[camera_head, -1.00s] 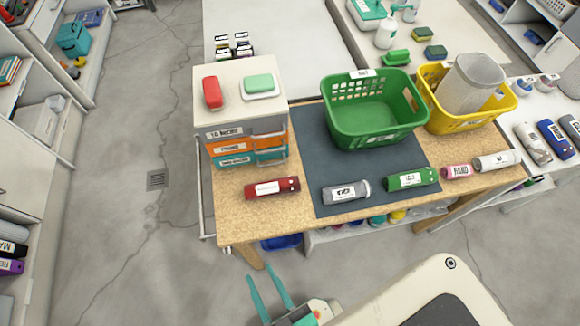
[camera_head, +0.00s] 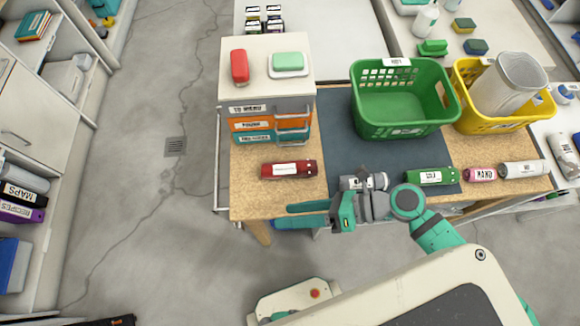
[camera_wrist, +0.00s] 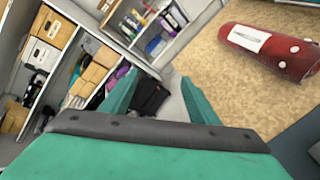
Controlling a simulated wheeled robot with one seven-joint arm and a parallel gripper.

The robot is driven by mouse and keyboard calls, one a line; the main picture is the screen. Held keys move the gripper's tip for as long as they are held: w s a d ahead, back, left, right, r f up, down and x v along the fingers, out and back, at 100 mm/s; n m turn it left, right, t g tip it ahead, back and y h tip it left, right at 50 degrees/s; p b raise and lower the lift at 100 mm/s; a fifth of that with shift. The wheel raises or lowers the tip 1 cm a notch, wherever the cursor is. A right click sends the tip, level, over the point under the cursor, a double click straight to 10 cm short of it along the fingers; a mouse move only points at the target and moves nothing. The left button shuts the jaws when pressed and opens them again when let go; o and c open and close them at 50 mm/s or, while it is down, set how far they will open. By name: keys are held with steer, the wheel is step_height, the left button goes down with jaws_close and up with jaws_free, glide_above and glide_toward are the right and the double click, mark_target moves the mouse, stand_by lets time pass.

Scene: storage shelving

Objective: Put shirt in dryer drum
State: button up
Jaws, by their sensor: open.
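No shirt and no dryer drum can be made out in either view. My gripper (camera_head: 288,214) is in front of the table's near edge in the head view, fingers pointing left, below a dark red bottle. It is open and empty. In the wrist view my gripper (camera_wrist: 158,83) shows two spread teal fingers with nothing between them. The red bottle (camera_head: 289,169) lies on the table, apart from the fingers; it also shows in the wrist view (camera_wrist: 269,50) at upper right. My arm partly covers a grey bottle (camera_head: 350,182).
The wooden table (camera_head: 250,201) carries a drawer unit (camera_head: 267,108), a green basket (camera_head: 400,121), a yellow basket (camera_head: 493,124) and a green bottle (camera_head: 432,176). Shelving (camera_head: 62,128) stands at the left. Open grey floor (camera_head: 150,230) lies between shelving and table.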

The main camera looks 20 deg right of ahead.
steer(key=w+d+n+g+h, duration=0.3)
steer(key=w+d+n+h, duration=0.1)
steer(key=w+d+n, duration=0.3)
steer(key=n+h, duration=0.3)
steer(key=n, duration=0.2)
glide_toward(293, 165)
steer(key=shift+a+r, duration=0.15)
steer(key=shift+r, duration=0.15)
steer(key=shift+w+f, duration=0.2)
steer(key=x, duration=0.5)
steer(key=shift+a+f, duration=0.25)
steer(key=shift+f, duration=0.25)
steer(key=shift+x, duration=2)
steer(key=shift+s+d+f, duration=0.1)
steer(key=shift+s, duration=0.05)
steer(key=c, duration=1)
steer(key=shift+c, duration=0.2)
